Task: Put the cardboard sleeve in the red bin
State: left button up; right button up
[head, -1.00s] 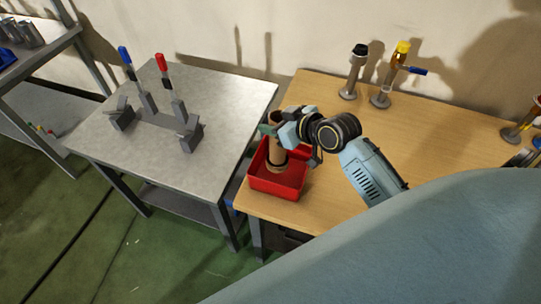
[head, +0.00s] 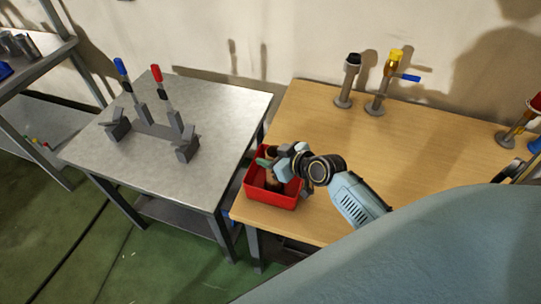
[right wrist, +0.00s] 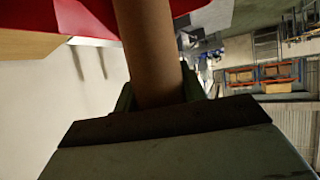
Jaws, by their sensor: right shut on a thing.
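The red bin (head: 272,200) stands at the front left corner of the wooden table. The brown cardboard sleeve (head: 271,184) is upright with its lower part inside the bin; the front wall hides its bottom end. My right gripper (head: 270,166) is over the bin, shut on the sleeve. In the right wrist view the sleeve (right wrist: 150,50) runs up between the fingers (right wrist: 158,95), with the red bin (right wrist: 90,18) around its far end. I cannot tell whether the sleeve touches the bin floor. My left gripper is not in view.
The wooden table (head: 390,140) is mostly clear. Two metal-based stands, one black-topped (head: 349,80) and one yellow-topped (head: 384,85), are at its back. A metal table (head: 220,110) with clamps stands to the left, across a narrow gap.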

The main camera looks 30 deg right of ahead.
jog(key=o, duration=0.9)
jog(key=shift+f, duration=0.1)
jog(key=shift+c, duration=0.2)
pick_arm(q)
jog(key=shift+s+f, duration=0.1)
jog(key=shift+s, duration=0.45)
pick_arm(e)
jog(key=o, duration=0.4)
jog(key=shift+o, duration=0.2)
jog(key=v, duration=1.2)
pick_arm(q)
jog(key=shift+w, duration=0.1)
